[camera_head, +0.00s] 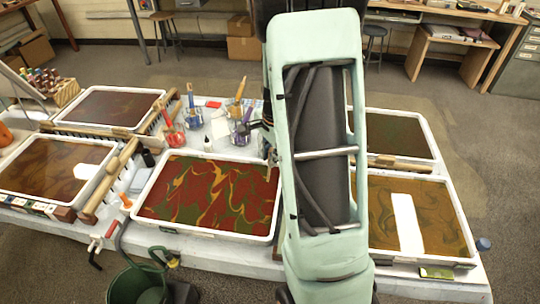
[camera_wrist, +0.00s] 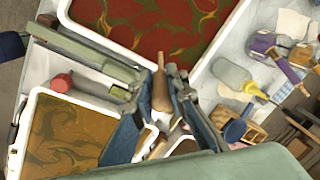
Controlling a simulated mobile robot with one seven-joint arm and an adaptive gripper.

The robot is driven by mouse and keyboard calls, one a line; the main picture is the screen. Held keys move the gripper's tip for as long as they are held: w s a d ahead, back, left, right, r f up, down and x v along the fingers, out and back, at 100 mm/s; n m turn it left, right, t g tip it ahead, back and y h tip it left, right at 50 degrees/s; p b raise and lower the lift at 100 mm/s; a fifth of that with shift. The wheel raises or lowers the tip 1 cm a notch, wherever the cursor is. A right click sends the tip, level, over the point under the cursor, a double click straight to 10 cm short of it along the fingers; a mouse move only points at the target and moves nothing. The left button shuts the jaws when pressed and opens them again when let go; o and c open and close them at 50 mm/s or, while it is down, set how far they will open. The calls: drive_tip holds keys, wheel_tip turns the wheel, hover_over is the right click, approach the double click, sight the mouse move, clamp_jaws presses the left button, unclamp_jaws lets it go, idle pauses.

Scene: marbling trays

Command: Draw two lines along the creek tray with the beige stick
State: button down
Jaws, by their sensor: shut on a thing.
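The beige stick (camera_wrist: 160,92) is upright between the fingers of my gripper (camera_wrist: 163,80), which is shut on it. In the head view the stick (camera_head: 270,172) shows at the right edge of the middle tray (camera_head: 206,232), beside my arm. That white-rimmed tray holds red, green and yellow swirls; it also shows at the top of the wrist view (camera_wrist: 106,42). No readable label tells me which tray is the creek tray. My arm hides part of the gripper in the head view. I cannot tell whether the stick's tip touches the liquid.
Brown trays stand at front left (camera_head: 12,205) and front right (camera_head: 473,240), each with a white piece on it. Darker trays lie at back left (camera_head: 160,92) and back right (camera_head: 432,132). Brush jars (camera_head: 193,118) and a white bottle (camera_head: 208,143) stand behind the middle tray.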

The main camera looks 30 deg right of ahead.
drive_tip(key=shift+f, duration=0.1)
drive_tip(key=shift+s+b+x, duration=0.65)
drive_tip(key=shift+b+x, duration=2)
drive_tip(key=shift+x, duration=0.4)
drive_tip(key=w+a+r+p, duration=0.2)
drive_tip(key=w+a+p, duration=0.2)
drive_tip(key=w+a, duration=0.7)
drive_tip(key=w+a+r+p, duration=0.2)
drive_tip(key=w+a+p, duration=0.2)
drive_tip(key=w+a, duration=0.7)
drive_tip(key=shift+w+a, duration=0.4)
drive_tip(key=shift+a, duration=4.3)
drive_tip(key=shift+r, duration=0.15)
